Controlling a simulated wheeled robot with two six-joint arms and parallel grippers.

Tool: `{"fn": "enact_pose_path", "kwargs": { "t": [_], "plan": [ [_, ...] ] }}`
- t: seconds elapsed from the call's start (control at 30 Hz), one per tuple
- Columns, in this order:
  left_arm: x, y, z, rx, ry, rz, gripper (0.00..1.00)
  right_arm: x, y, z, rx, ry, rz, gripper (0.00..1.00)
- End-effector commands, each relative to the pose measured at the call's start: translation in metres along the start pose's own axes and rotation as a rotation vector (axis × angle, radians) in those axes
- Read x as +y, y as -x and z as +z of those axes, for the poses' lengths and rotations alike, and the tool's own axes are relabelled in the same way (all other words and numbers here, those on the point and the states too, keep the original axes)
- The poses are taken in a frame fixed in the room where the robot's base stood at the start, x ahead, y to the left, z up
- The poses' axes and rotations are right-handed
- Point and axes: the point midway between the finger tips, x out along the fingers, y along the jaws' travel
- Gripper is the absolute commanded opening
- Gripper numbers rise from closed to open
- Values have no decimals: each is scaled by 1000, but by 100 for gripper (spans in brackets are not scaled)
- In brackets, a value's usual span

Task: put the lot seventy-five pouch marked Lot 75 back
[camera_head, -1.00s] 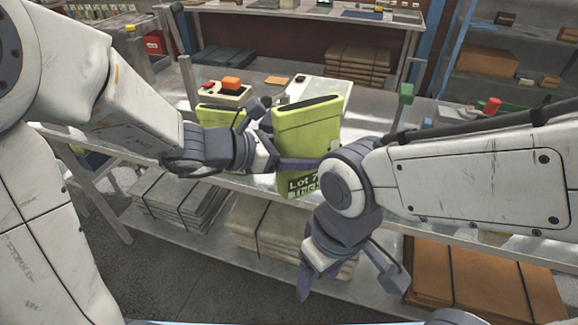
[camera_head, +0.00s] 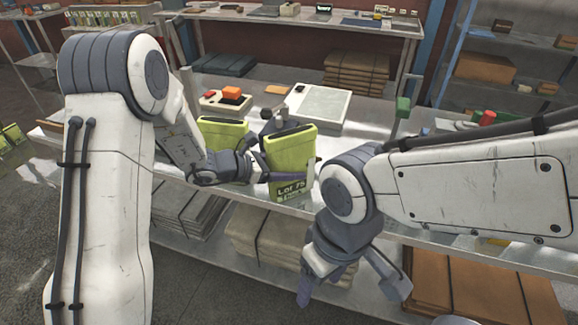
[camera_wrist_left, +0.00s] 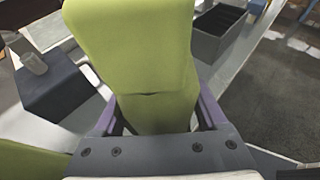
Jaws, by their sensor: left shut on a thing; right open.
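The yellow-green pouch marked Lot 75 (camera_head: 289,158) is upright in the head view, its dark label near the bottom. My left gripper (camera_head: 283,176) is shut on it at its lower part and holds it at the front edge of the bench. In the left wrist view the pouch (camera_wrist_left: 135,55) fills the middle, between the two purple fingers. A second yellow-green pouch (camera_head: 222,134) stands just left of it, partly hidden by my left arm. My right gripper (camera_head: 345,285) is open and empty, low in front of the bench.
On the bench (camera_head: 350,135) are a device with an orange block (camera_head: 231,93) and a pale flat panel (camera_head: 312,105) behind the pouches. A green-topped post (camera_head: 402,108) stands to the right. Stacked sheets (camera_head: 262,235) lie on the shelf below. A dark open bin (camera_wrist_left: 219,32) shows in the left wrist view.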

Motion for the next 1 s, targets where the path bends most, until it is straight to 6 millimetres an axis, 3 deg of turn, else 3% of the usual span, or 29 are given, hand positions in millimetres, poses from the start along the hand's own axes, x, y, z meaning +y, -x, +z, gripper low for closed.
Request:
{"fn": "enact_pose_path", "kwargs": {
  "t": [0.2,0.23,0.3,0.67,1.0],
  "plan": [
    [0,-1,-2,0,-1,-1,0,0,0,0,0,0,0,70],
    [0,-1,-2,0,-1,-1,79,0,0,0,0,0,0,70],
    [-1,-2,-2,0,-1,-1,100,0,0,0,0,0,0,70],
    [0,7,-1,-2,-1,2,100,0,-1,0,0,0,0,70],
    [2,75,-2,-2,-2,6,100,1,-9,0,0,0,0,70]
  ]
}}
